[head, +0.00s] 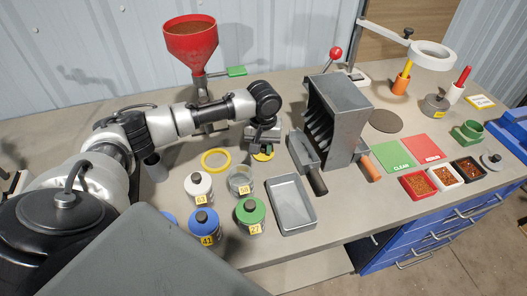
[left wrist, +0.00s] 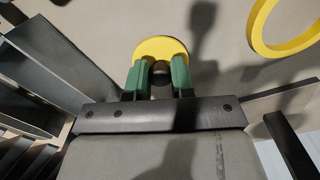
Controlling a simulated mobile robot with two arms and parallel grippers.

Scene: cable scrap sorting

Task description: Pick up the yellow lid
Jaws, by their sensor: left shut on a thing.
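The yellow lid (head: 263,156) is a small round disc under my left gripper (head: 263,146), behind the open glass jar labelled 50 (head: 240,185). In the left wrist view, the yellow lid (left wrist: 160,47) sits at the tips of the green fingers (left wrist: 160,76). The fingers are closed on its dark knob, which shows between them. Whether the lid touches the bench or is slightly above it I cannot tell. My right gripper is not in view.
A yellow ring (head: 216,161) lies left of the lid. Jars with white (head: 199,180), blue (head: 205,222) and green lids (head: 250,210) stand in front. A grey tray (head: 292,204), scoop (head: 305,152) and grey slotted box (head: 338,115) are to the right. A red funnel (head: 190,40) stands behind.

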